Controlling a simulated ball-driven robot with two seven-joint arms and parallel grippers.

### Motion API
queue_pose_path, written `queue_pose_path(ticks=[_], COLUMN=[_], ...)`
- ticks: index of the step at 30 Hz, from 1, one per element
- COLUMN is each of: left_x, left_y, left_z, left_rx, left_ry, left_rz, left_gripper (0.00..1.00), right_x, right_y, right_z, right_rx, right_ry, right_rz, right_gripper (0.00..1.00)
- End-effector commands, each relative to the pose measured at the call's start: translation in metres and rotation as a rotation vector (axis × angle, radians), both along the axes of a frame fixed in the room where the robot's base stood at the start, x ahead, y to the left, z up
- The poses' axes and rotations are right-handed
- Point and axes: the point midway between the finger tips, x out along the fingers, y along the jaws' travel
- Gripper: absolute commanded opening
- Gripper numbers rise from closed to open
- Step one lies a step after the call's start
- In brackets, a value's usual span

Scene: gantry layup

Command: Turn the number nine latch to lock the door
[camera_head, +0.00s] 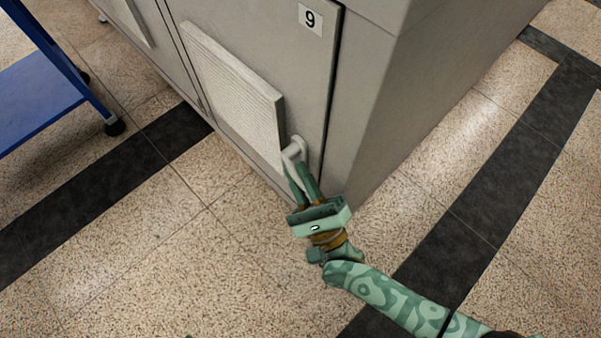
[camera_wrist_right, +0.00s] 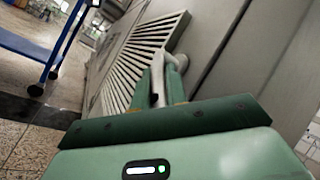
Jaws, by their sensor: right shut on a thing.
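The door (camera_head: 300,75) is a grey cabinet panel with a white label bearing a black number 9 (camera_head: 310,19) near its top. A pale grey latch (camera_head: 294,149) sits low on the door, close to its right edge. My right gripper (camera_head: 299,168) reaches up to the latch from below and is shut on it; the fingers cover part of the latch. In the right wrist view the latch (camera_wrist_right: 158,80) shows between the green fingers. The door looks flush with the cabinet.
A louvred vent panel (camera_head: 235,90) stands out from the door just left of the latch. A blue cart (camera_head: 40,95) on casters stands at the left. The speckled floor (camera_head: 150,270) in front of the cabinet is clear.

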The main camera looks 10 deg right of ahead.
Motion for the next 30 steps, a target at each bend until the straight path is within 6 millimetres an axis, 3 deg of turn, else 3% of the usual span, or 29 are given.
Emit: queue_pose_path(ticks=[24,25,26,27,30], left_x=[0.0063,0.0063,0.0063,0.0063,0.0063], left_y=[-0.0054,-0.0054,-0.0054,-0.0053,-0.0053], left_z=[0.0043,0.0043,0.0043,0.0043,0.0043], left_rx=[-0.026,-0.026,-0.026,-0.026,-0.026], left_ry=[-0.027,-0.027,-0.027,-0.027,-0.027], left_rz=[0.01,0.01,0.01,0.01,0.009], left_gripper=[0.0,0.0,0.0,0.0,0.0], right_x=[0.002,0.0019,0.0019,0.0021,0.0024], right_y=[0.0023,0.0022,0.0022,0.0022,0.0022], right_z=[-0.0068,-0.0068,-0.0068,-0.0066,-0.006], right_rx=[0.063,0.063,0.063,0.063,0.064], right_ry=[-0.089,-0.089,-0.089,-0.09,-0.091], right_rz=[0.001,0.001,0.001,0.0,0.0], right_gripper=[0.0,0.23,0.31,0.36,0.36])
